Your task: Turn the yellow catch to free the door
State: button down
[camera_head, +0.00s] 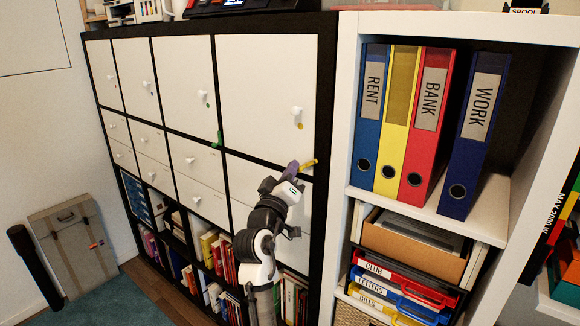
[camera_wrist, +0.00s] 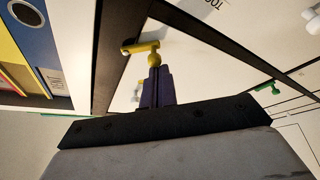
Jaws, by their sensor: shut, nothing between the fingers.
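The yellow catch (camera_head: 309,164) sits at the lower right corner of the top right white door (camera_head: 262,90), on the dark frame. In the wrist view the yellow catch (camera_wrist: 140,48) shows as a bar with a rounded end near my fingertips. My gripper (camera_head: 292,169) has purple fingers and is just left of the catch in the head view. In the wrist view my gripper (camera_wrist: 154,72) is shut and empty, its tips right at the rounded end. I cannot tell whether they touch it. The door is shut, with a white knob (camera_head: 297,112) and a yellow dot below it.
A green catch (camera_head: 217,138) sits to the left on the same cabinet. An open white shelf (camera_head: 345,120) with upright binders (camera_head: 430,120) stands close on the right. Books fill the lower cubbies. A grey case (camera_head: 75,245) stands at far left.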

jog(key=shift+s+d+f+n+y, duration=0.2)
jog(key=shift+d+f+n, duration=0.15)
jog(key=shift+f+n, duration=0.1)
jog(key=shift+s+d+f+n+y, duration=0.2)
jog(key=shift+d+f+n, duration=0.1)
jog(key=shift+f+n, duration=0.15)
